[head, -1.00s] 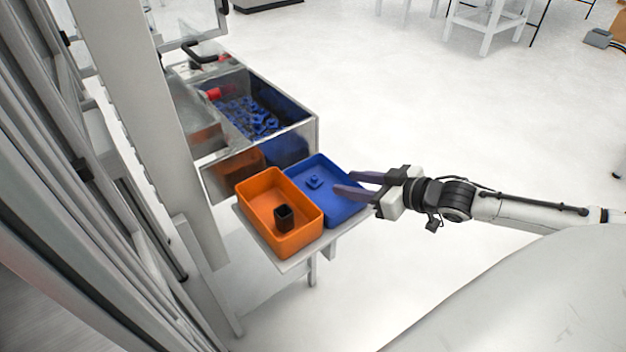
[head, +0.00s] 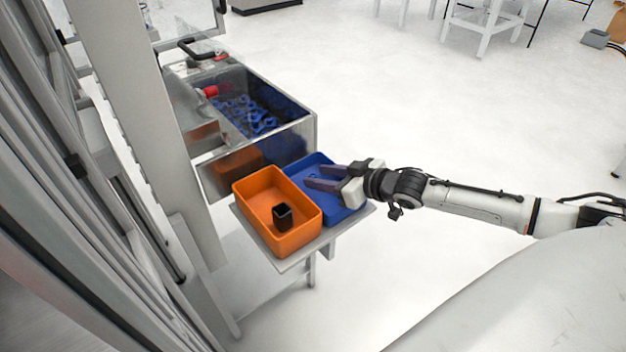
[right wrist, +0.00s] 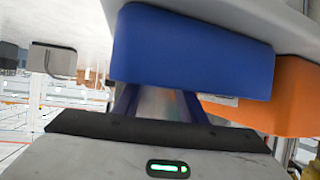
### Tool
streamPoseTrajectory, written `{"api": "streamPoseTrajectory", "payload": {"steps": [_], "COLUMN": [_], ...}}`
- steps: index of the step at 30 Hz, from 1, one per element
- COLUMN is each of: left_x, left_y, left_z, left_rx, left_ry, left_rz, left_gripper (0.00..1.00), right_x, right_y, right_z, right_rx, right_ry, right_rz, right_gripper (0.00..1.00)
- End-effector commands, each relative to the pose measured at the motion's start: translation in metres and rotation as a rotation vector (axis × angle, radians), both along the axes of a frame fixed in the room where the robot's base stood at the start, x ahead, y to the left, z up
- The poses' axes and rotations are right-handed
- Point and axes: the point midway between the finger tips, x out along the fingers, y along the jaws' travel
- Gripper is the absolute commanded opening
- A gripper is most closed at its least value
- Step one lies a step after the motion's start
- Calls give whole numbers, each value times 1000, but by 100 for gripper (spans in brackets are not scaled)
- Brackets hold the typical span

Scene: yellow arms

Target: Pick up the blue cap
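The blue cap (head: 314,177) lies in the blue tray (head: 352,205). Only a small part of it shows between the fingers of my right gripper (head: 313,175). The right gripper is open, its two dark fingers apart and reaching over the blue tray from the right. I cannot tell how high the fingertips are above the cap. In the right wrist view the fingers (right wrist: 158,104) also stand apart, with the blue tray's outer wall (right wrist: 190,50) ahead of them. The cap is hidden in that view. My left gripper is not in view.
An orange tray (head: 300,238) with a black square part (head: 283,216) stands beside the blue tray on a small shelf (head: 287,265). Behind is a clear-walled bin (head: 312,140) with several blue parts. A grey upright post (head: 165,120) stands at left.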

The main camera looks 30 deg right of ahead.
Motion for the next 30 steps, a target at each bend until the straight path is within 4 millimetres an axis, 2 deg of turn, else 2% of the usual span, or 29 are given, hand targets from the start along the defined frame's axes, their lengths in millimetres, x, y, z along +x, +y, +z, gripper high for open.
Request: {"api": "streamPoseTrajectory", "payload": {"steps": [4, 12, 14, 18, 30], "left_x": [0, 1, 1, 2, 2], "left_y": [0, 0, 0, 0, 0], "left_z": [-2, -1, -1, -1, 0], "left_rx": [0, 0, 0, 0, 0], "left_ry": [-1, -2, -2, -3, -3], "left_rz": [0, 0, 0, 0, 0], "left_gripper": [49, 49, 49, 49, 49], "right_x": [11, 12, 12, 12, 12], "right_y": [3, 4, 4, 3, 3], "right_z": [-6, -7, -7, -7, -2], "right_rx": [-2, -2, -2, -2, -3], "right_ry": [0, 0, 0, 0, -1], "right_rz": [1, 1, 1, 1, 1], "right_gripper": [38, 38, 31, 7, 6]}}
